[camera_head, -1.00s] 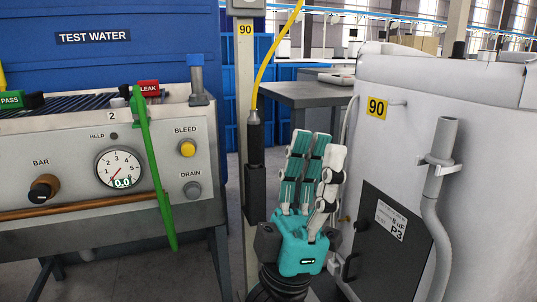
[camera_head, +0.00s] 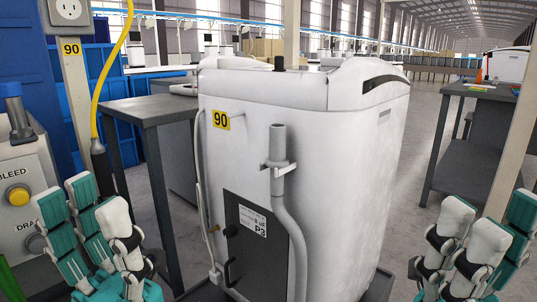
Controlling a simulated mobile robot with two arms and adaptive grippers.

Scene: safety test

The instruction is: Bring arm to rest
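My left gripper (camera_head: 92,215) is at the lower left of the head view, with teal and white fingers pointing up. Its fingers are extended and apart, with nothing seen between them. It overlaps the edge of the grey test panel (camera_head: 28,170) in the picture. My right gripper (camera_head: 484,225) is at the lower right, in front of the grey floor. Its fingers also point up, spread, with nothing seen in them. The wrists of both hands are cut off by the lower frame edge.
A large white appliance (camera_head: 340,150) labelled 90, with a grey pipe (camera_head: 290,220), stands between my grippers. A post with a socket (camera_head: 68,12) and a yellow cable (camera_head: 106,70) are at left. A dark table (camera_head: 480,92) stands at right. Floor shows right of the appliance.

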